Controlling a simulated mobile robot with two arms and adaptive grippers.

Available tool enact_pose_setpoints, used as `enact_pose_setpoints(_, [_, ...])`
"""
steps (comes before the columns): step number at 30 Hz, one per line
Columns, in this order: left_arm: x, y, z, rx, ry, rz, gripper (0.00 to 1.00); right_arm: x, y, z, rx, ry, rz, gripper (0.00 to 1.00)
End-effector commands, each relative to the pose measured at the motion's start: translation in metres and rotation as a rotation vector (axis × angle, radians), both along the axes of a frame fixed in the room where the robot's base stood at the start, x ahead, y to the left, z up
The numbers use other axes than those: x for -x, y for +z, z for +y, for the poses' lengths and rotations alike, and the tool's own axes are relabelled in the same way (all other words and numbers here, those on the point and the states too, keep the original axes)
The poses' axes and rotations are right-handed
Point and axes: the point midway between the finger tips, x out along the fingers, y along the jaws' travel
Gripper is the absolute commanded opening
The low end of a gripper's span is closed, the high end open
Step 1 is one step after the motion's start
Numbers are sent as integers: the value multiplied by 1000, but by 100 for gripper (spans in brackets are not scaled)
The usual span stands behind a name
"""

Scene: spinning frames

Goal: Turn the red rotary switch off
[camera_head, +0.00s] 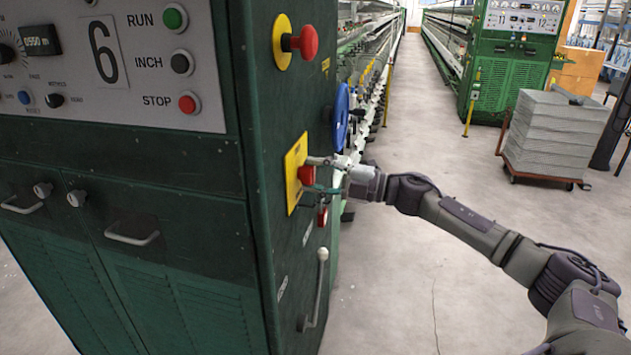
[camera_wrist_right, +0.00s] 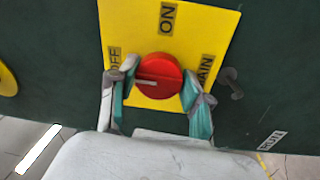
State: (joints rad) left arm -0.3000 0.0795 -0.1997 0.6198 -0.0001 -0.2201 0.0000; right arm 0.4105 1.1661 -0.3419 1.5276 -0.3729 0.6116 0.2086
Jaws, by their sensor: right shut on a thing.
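The red rotary switch (camera_head: 306,175) sits on a yellow plate (camera_head: 293,181) on the dark green side of the machine cabinet. In the right wrist view the red knob (camera_wrist_right: 160,70) shows between my fingers, with a white pointer line running left from near its middle. On the yellow plate (camera_wrist_right: 139,22), the word OFF is at the left, ON at the top and MAIN at the right, partly covered. My right gripper (camera_head: 318,175) has its fingers on both sides of the knob and is shut on it. My left gripper is out of view.
A red mushroom button (camera_head: 304,42) is above the switch, a blue handwheel (camera_head: 341,117) beyond it and a lever (camera_head: 318,287) below. RUN, INCH and STOP buttons (camera_head: 187,104) are on the front panel. A stacked trolley (camera_head: 555,135) stands right; the aisle floor (camera_head: 430,130) is clear.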

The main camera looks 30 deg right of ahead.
Motion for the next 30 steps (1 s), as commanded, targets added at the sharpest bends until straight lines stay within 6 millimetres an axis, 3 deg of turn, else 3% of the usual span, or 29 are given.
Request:
enact_pose_setpoints(16, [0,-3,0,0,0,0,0,0,-1,0,22,2,-16,14])
enact_pose_setpoints(17, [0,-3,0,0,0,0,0,0,-1,0,22,2,-16,51])
enact_pose_setpoints(21, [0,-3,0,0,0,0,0,0,-1,0,21,2,-16,74])
enact_pose_setpoints(30, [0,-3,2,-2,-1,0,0,0,0,0,19,1,-15,74])
